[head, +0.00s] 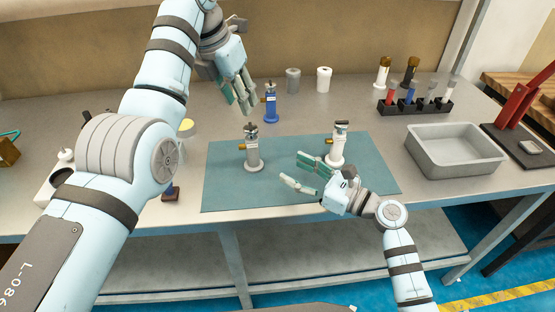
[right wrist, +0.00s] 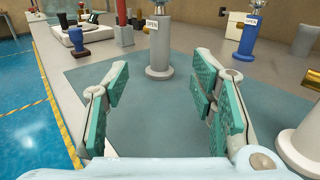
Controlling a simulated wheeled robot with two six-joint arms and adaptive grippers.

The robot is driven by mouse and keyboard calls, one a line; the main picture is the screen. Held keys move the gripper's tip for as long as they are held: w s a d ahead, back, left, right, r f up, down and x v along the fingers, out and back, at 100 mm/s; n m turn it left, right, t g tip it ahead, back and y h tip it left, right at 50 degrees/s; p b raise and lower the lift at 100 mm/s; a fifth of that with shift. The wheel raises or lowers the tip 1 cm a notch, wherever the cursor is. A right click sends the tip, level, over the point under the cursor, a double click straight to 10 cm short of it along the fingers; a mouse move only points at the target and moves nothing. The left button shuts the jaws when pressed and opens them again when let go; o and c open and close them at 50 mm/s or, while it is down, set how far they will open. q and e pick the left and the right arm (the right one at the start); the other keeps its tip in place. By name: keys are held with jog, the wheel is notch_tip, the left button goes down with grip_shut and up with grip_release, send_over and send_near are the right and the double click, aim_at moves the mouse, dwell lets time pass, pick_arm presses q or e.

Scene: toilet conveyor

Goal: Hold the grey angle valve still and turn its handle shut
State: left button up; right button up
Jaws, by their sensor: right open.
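The grey angle valve (head: 253,152) stands upright on the teal mat (head: 225,190), left of the mat's middle. In the right wrist view the grey valve (right wrist: 158,50) is straight ahead beyond my fingertips, with a white OPEN tag near its top. The valve's handle at the top is small and partly cut off there. My right gripper (head: 292,169) is open and empty, to the right of the grey valve and apart from it. My left gripper (head: 240,98) hangs behind the grey valve, near the blue valve; whether its fingers are open is unclear.
A white valve (head: 337,150) stands close behind my right gripper. A blue valve (head: 270,106) stands behind the mat. A grey tray (head: 455,158) and a black rack (head: 415,107) are on the right. The mat's front left is clear.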

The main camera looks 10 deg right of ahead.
aim_at(257, 152)
jog(key=x, duration=1)
jog(key=shift+w+a, duration=0.25)
jog(key=shift+a, duration=0.1)
jog(key=shift+w+a, duration=0.3)
jog(key=shift+a, duration=0.1)
grip_shut()
